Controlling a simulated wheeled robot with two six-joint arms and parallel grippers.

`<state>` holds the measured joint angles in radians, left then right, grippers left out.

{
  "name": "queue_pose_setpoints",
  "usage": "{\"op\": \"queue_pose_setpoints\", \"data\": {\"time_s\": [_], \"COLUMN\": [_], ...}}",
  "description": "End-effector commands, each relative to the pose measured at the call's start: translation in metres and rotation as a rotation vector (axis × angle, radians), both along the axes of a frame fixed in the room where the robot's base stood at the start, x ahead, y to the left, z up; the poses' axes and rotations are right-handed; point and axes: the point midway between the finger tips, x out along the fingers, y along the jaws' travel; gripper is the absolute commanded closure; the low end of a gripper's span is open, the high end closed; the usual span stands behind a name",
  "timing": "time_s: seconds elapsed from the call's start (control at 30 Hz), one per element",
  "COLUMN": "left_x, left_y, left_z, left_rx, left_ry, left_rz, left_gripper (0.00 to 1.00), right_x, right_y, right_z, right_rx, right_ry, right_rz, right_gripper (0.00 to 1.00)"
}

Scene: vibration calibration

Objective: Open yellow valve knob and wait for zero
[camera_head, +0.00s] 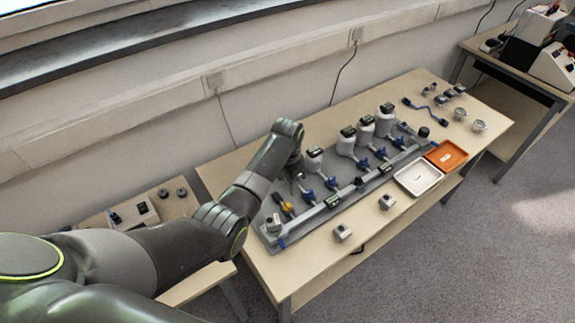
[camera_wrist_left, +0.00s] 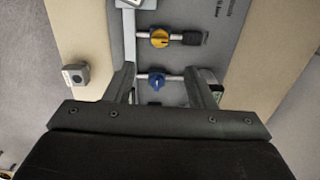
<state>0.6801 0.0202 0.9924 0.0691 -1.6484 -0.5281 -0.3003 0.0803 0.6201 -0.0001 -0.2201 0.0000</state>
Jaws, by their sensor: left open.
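The yellow valve knob (camera_head: 287,207) is at the left end of the grey manifold board (camera_head: 262,222) in the head view. It also shows in the left wrist view (camera_wrist_left: 159,39), at top centre beyond the fingertips. My left gripper (camera_wrist_left: 162,84) is open over the board. A blue valve knob (camera_wrist_left: 156,82) shows between its fingers, and I cannot tell whether they touch it. The yellow knob is outside the fingers. In the head view my left gripper (camera_head: 298,176) is small and partly hidden by its wrist. My right gripper is not in view.
Several white canisters with gauges (camera_head: 346,143) stand along the board. A white tray (camera_head: 418,188) and an orange tray (camera_head: 460,151) sit at its right. Small grey blocks (camera_head: 342,233) lie on the table's front. A side table (camera_head: 182,207) stands at left.

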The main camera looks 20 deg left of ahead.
Motion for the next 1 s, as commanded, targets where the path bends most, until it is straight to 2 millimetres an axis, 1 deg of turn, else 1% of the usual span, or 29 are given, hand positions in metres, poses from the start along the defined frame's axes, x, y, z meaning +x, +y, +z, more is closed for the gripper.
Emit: {"op": "queue_pose_setpoints", "data": {"time_s": [0.03, 0.1, 0.2, 0.3, 0.4, 0.57, 1.0], "left_x": [0.0, 0.001, 0.0, 0.001, 0.0, 0.0, 0.0], "left_y": [0.0, 0.0, 0.0, 0.0, 0.0, 0.0, 0.0], "left_z": [0.01, 0.023, 0.038, 0.052, 0.06, 0.065, 0.065], "left_rx": [0.0, -0.001, 0.0, 0.0, 0.0, -0.001, 0.0], "left_ry": [-0.004, -0.006, -0.004, -0.004, -0.001, -0.001, 0.0], "left_rz": [0.0, 0.0, 0.0, -0.001, -0.001, -0.001, -0.001], "left_gripper": [0.5, 0.5, 0.5, 0.5, 0.5, 0.5, 0.5], "right_x": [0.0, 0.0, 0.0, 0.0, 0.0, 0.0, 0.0], "right_y": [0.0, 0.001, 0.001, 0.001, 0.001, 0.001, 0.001], "right_z": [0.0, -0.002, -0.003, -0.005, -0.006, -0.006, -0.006], "right_rx": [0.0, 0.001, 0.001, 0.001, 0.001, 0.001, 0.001], "right_ry": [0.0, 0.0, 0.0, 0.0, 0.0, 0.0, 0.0], "right_rz": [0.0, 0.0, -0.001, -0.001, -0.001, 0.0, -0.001], "right_gripper": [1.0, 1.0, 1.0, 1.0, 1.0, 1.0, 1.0]}}
